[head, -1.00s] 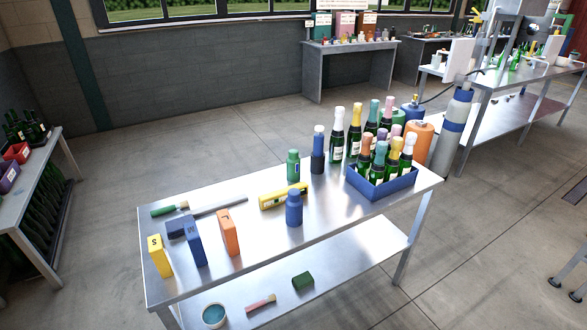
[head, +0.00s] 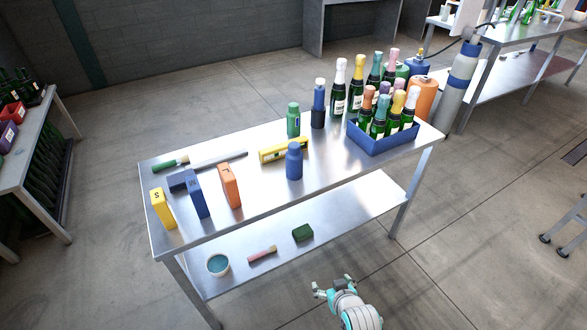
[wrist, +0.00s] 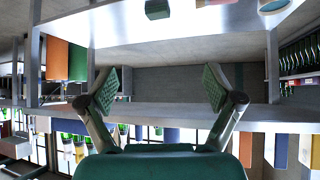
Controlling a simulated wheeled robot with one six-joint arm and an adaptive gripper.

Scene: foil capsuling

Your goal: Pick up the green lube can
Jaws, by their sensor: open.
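The green lube can (head: 293,120) stands upright near the back edge of the steel table, just left of a dark blue bottle with a pale cap (head: 318,105). My gripper (head: 333,285) is low in the head view, in front of the table and well apart from the can. In the wrist view my gripper (wrist: 161,88) shows two spread fingers with green pads and nothing between them. I cannot pick out the can in the wrist view.
A blue crate of bottles (head: 386,145) is at the right. Blue and orange blocks (head: 229,186) are at the left. The lower shelf (head: 345,212) holds a bowl, brush and green block.

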